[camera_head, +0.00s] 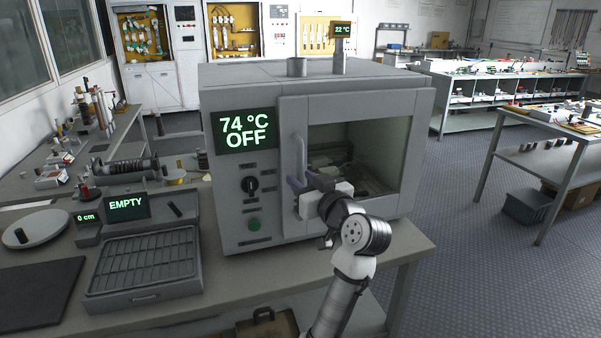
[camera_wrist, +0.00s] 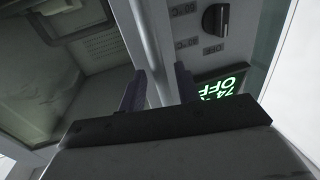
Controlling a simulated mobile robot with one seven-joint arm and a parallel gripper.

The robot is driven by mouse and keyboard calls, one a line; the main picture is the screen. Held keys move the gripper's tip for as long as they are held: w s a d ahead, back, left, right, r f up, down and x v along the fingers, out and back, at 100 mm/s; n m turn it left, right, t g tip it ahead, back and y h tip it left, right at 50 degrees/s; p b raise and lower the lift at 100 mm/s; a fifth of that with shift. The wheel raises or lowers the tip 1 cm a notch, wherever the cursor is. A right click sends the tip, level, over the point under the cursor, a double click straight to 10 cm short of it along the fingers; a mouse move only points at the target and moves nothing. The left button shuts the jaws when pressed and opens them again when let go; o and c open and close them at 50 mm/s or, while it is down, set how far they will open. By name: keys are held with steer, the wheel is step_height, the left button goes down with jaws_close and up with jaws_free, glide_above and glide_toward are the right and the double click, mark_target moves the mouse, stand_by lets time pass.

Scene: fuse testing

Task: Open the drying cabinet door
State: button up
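The grey drying cabinet (camera_head: 250,90) stands on the bench, with a display reading 74 °C OFF. Its door (camera_head: 350,104) has a window and looks closed. A vertical door handle (camera_head: 299,152) is at the door's left edge. My gripper (camera_head: 307,182) is at the lower end of the handle, in front of the door.
The cabinet's knob (camera_head: 250,185) and green button (camera_head: 254,224) are left of the door. A tray device (camera_head: 145,297) with an EMPTY display stands on the bench to the left. Open floor (camera_head: 480,250) lies right of the bench, before another table (camera_head: 545,130).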

steer(key=shift+x, duration=0.75)
jaws_close()
